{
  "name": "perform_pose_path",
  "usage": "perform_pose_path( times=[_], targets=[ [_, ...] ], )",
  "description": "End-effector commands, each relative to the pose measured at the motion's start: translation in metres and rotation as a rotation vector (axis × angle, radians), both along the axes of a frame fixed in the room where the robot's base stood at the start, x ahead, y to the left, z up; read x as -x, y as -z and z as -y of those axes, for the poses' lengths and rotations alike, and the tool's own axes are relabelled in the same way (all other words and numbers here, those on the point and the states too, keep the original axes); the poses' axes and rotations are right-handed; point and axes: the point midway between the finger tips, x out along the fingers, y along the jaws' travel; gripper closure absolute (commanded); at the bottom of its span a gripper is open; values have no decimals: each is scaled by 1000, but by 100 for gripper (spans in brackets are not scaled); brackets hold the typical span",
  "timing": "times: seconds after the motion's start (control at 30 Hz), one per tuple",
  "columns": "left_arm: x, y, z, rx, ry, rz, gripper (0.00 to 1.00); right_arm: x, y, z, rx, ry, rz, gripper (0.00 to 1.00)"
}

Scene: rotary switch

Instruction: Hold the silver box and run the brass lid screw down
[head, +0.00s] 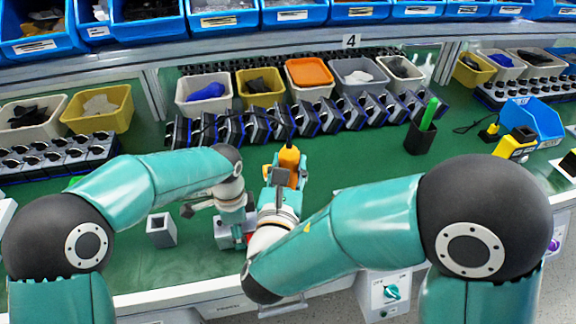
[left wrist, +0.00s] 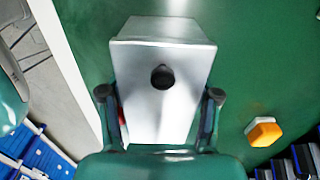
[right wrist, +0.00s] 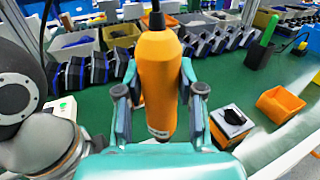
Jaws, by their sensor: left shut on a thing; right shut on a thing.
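The silver box (left wrist: 150,95) fills the middle of the left wrist view, with a round black knob (left wrist: 163,77) on its facing side. My left gripper (left wrist: 160,105) is shut on the box, one finger along each side. In the head view the box (head: 224,237) is partly hidden by my left arm. My right gripper (right wrist: 159,100) is shut on an orange power driver (right wrist: 158,80) with a dark cable at its top. The driver (head: 289,158) also shows in the head view. Its tip is hidden. I cannot make out the brass screw in any view.
A grey hollow block (head: 161,231) stands left of the box. Behind are a row of dark switch units (head: 300,118) and several small bins. A green-handled tool (head: 429,112) stands in a black cup.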

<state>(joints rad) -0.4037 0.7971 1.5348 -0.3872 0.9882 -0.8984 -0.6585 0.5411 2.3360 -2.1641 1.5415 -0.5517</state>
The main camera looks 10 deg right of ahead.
Motion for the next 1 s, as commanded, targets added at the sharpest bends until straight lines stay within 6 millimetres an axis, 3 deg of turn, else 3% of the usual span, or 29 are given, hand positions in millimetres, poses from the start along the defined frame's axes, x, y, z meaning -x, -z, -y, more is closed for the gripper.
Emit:
perform_pose_path(
  times=[0.6,0.97,1.0],
  targets=[
    [-1,0,0,1,-1,2,100,0,-42,0,-2,1,6,100],
    [0,-1,0,1,-1,2,100,0,-46,0,0,0,5,100],
    [0,-1,0,1,-1,2,33,0,-46,0,0,0,5,100]
  ],
)
